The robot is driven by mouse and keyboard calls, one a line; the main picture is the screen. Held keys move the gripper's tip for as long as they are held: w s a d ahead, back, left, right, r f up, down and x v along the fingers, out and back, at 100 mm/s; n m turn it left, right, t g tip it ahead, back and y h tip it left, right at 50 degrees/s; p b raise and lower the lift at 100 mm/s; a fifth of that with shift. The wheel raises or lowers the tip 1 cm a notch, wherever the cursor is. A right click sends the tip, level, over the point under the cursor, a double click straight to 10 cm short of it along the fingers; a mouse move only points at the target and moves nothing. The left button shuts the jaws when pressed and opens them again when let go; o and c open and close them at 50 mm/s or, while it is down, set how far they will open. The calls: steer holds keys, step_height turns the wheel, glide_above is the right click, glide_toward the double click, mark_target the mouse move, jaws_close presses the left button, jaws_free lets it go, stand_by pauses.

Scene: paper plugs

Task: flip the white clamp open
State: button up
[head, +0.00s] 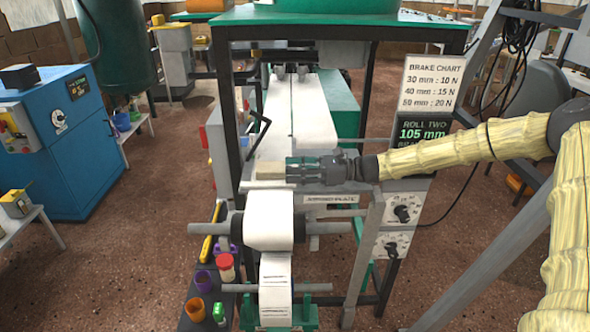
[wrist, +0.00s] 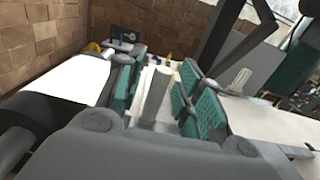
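My gripper (head: 292,170) reaches in from the right over the machine's plate, in front of the upper paper strips. In the wrist view its teal-padded fingers (wrist: 168,98) stand apart. A pale upright bar (wrist: 156,94) shows between them, with a gap visible on the right; whether it touches the left pad is unclear. It may be the white clamp, but I cannot be sure. In the head view a pale beige block (head: 269,171) lies just left of the fingertips. The fingers partly hide the area there, and no clamp hinge can be made out.
White paper (head: 269,218) runs over a roller below my gripper, and more paper (head: 300,110) lies above it. Dark frame posts (head: 229,110) stand to the left and right. A brake chart sign (head: 433,84) and a dial panel (head: 403,210) are on the right. Cups (head: 203,281) stand lower left.

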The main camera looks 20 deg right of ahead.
steer(key=shift+c, duration=0.2)
jaws_close()
steer(key=shift+r, duration=0.15)
